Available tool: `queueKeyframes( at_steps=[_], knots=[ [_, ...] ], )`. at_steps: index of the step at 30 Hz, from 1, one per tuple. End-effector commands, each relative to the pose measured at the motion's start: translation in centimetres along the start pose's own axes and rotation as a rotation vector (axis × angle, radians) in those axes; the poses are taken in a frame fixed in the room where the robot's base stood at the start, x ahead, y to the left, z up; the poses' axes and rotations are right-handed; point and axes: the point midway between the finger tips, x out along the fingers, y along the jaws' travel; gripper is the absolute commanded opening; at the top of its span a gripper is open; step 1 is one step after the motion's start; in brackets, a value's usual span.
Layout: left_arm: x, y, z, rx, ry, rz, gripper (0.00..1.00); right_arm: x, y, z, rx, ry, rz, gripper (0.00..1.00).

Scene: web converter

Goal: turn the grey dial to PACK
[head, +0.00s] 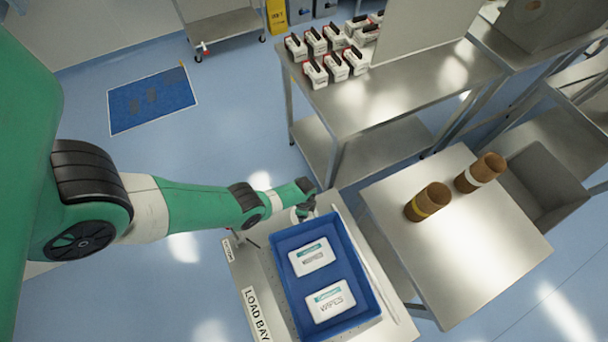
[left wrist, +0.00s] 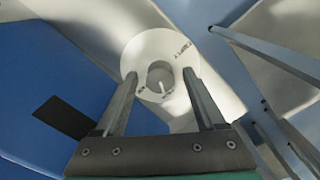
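The grey dial (left wrist: 160,74) sits in the middle of a round white plate (left wrist: 150,48) in the left wrist view. A white mark on the dial points toward the bottom of that picture. A label at the plate's upper right seems to read EMPTY; the smaller labels below are too small to read. My left gripper (left wrist: 160,76) is open, with a fingertip on either side of the dial; I cannot tell whether they touch it. In the head view my left gripper (head: 303,212) is at the load bay table's far edge, and the dial is hidden. My right gripper is not in view.
A blue tray (head: 352,232) with two wipes packs (head: 312,257) stands on the load bay table (head: 243,268) beside my left gripper. Two brown rolls (head: 428,201) stand on a steel table (head: 455,260) to the right. Several white packs (head: 313,42) stand on the bench behind.

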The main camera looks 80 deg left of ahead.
Motion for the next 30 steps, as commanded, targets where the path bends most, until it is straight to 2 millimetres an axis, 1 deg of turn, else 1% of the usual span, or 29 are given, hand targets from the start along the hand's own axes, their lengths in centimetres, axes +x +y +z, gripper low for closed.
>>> queueKeyframes(
  at_steps=[7, 11, 14, 21, 24, 27, 30],
  knots=[
    [-0.3, 0.0, 0.0, 0.0, 0.0, 0.0, 0.72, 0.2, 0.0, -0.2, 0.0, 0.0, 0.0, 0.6],
    [-1.5, 0.0, 0.0, 0.0, 0.001, 0.0, 0.72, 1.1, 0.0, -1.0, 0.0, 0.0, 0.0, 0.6],
    [-3.2, 0.0, -0.1, 0.0, 0.001, 0.0, 0.72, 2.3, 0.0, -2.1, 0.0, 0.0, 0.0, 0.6],
    [-8.6, 0.0, 0.0, 0.0, 0.0, 0.0, 0.72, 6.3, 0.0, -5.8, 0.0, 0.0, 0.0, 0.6],
    [-10.5, 0.0, 0.0, 0.0, 0.0, 0.0, 0.72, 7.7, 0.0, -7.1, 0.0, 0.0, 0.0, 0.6],
    [-11.5, 0.0, 0.0, 0.0, 0.0, 0.0, 0.72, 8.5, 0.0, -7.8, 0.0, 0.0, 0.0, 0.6],
    [-11.8, 0.0, 0.0, 0.0, 0.0, 0.0, 0.72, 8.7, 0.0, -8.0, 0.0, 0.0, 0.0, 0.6]
  ],
)
